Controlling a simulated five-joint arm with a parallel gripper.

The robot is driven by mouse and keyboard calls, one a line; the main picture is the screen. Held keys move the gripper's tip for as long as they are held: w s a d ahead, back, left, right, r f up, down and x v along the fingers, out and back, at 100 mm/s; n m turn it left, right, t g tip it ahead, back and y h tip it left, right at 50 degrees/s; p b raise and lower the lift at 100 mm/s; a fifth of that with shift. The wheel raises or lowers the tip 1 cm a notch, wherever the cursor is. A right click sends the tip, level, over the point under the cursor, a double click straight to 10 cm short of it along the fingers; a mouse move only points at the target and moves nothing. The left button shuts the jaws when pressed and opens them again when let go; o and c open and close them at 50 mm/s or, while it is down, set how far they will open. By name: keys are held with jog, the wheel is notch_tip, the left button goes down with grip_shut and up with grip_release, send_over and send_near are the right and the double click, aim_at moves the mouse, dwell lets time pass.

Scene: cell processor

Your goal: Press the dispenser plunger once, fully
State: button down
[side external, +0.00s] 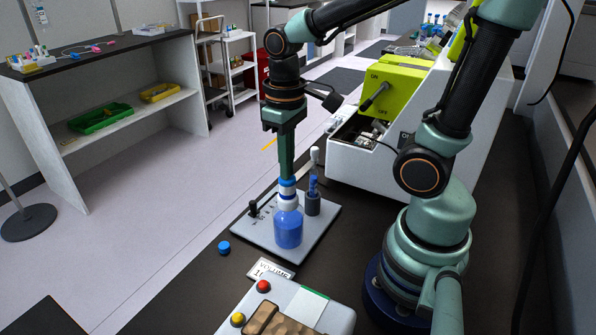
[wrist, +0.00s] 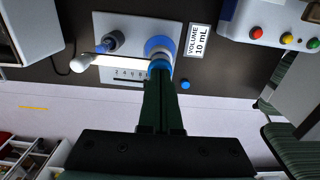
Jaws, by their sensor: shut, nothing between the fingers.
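The dispenser is a clear bottle of blue liquid (side external: 288,231) with a white collar, standing upright on a pale plate (side external: 322,232). Its blue-topped plunger (side external: 287,183) is on top. My gripper (side external: 286,175) is shut and empty, pointing down, with its green fingertips right at the plunger top. In the wrist view, my gripper's closed fingertips (wrist: 160,78) overlap the blue plunger top (wrist: 159,64), partly hiding it. I cannot tell whether they touch it or how far down it is pressed.
A small dark holder with a blue-topped piece (side external: 313,205) stands beside the bottle. A loose blue cap (side external: 223,247) and a "VOLUME 10 mL" card (wrist: 197,40) lie on the dark bench. A button box (side external: 318,312) is in front; a white and green machine (side external: 393,92) stands behind.

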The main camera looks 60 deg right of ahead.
dwell(0.3)
jog(key=shift+r, duration=2.05)
jog(key=shift+r, duration=0.1)
jog(key=shift+r, duration=2.4)
jog(key=t, duration=0.2)
jog(key=w+f+t, duration=0.1)
jog(key=f+t, duration=0.1)
jog(key=t, duration=0.1)
jog(key=shift+w+a+f+t, duration=0.2)
jog(key=shift+w+a+t, duration=0.1)
jog(key=shift+w+a, duration=0.05)
